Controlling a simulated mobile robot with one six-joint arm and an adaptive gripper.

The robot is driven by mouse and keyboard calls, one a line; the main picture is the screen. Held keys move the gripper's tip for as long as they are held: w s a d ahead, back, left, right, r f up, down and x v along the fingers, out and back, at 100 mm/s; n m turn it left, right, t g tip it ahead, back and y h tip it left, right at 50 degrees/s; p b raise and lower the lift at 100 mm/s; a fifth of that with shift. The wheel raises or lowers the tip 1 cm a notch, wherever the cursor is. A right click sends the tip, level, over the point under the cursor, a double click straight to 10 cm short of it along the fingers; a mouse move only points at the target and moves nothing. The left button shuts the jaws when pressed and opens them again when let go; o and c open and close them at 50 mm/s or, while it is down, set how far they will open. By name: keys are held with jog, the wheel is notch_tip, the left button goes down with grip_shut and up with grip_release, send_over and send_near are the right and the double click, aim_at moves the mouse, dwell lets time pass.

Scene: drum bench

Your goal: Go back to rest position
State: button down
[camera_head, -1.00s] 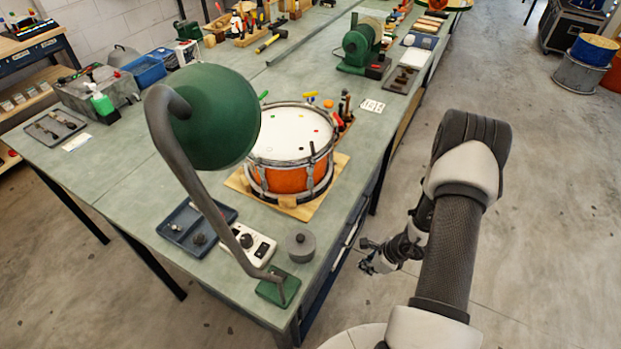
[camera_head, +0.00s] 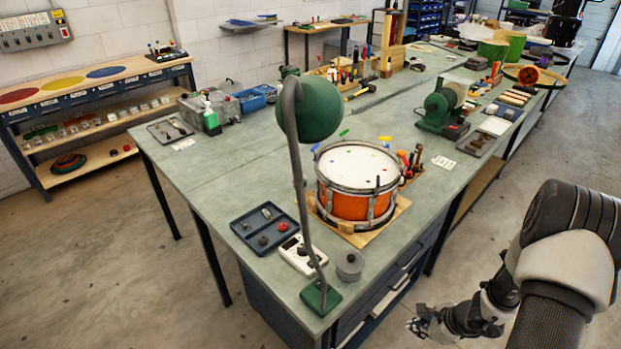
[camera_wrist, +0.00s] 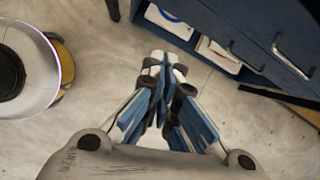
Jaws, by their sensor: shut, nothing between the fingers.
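My gripper (camera_head: 424,322) is off the right side of the bench, over the floor and below the bench top. It also shows in the wrist view (camera_wrist: 163,68), where its fingers are together and empty, with the concrete floor beneath. The orange drum (camera_head: 350,206) with a white head stands on a wooden board on the bench (camera_head: 222,190), clear of my gripper.
A green lamp (camera_head: 312,108) stands at the near bench corner. A blue tray (camera_head: 264,243), a white control box (camera_head: 292,255) and a grey pot (camera_head: 349,266) are near it. The blue drawer cabinet (camera_wrist: 235,30) is close to my gripper. The floor at right (camera_head: 500,215) is open.

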jog(key=a+r+n+y, duration=0.1)
jog(key=a+r+n, duration=0.55)
jog(key=r, duration=0.65)
jog(key=a+r+n, duration=0.6)
jog(key=a+r, duration=0.2)
jog(key=r, duration=0.5)
jog(key=s+a+r+n+h, duration=0.1)
jog(key=s+r+n+h, duration=0.1)
jog(key=s+r+n, duration=0.4)
jog(key=s+a+r+n+h, duration=0.1)
jog(key=s+r+n, duration=0.5)
jog(key=s, duration=0.6)
jog(key=shift+s+a+r+t+h, duration=0.2)
jog(key=shift+a+r+t+h, duration=0.1)
jog(key=shift+r+h, duration=0.3)
jog(key=shift+w, duration=0.1)
